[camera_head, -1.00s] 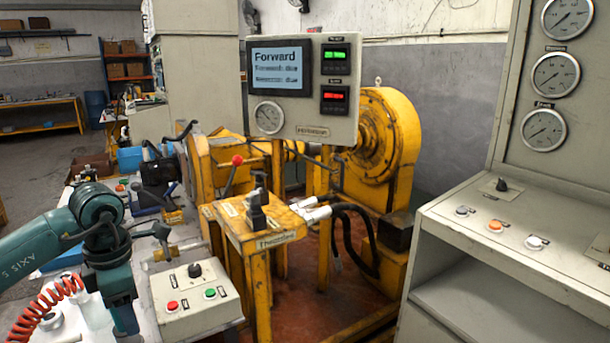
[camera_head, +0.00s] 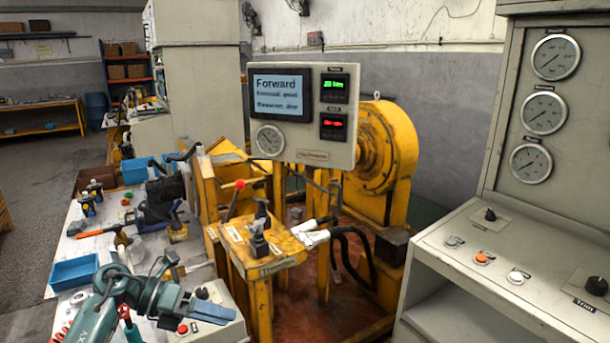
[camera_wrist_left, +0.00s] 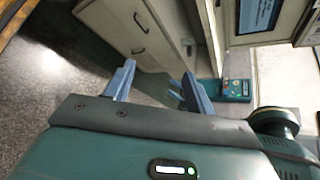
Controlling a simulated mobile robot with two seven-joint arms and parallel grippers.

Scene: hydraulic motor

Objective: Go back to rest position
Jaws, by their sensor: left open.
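My left gripper (camera_head: 212,310) is open and empty at the lower left of the head view, in front of the small control box (camera_head: 232,332). It hides part of that box, including the green button; the red button shows. In the left wrist view two blue fingers (camera_wrist_left: 158,74) stand apart with nothing between them, pointing toward grey cabinets. My right gripper is in neither view.
The yellow machine (camera_head: 385,150) carries a "Forward" display panel (camera_head: 303,115) and a lever stand (camera_head: 262,255). A grey gauge console (camera_head: 480,235) stands at right. The left table holds a blue bin (camera_head: 74,272) and tools. Grey floor (camera_head: 50,175) is open at far left.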

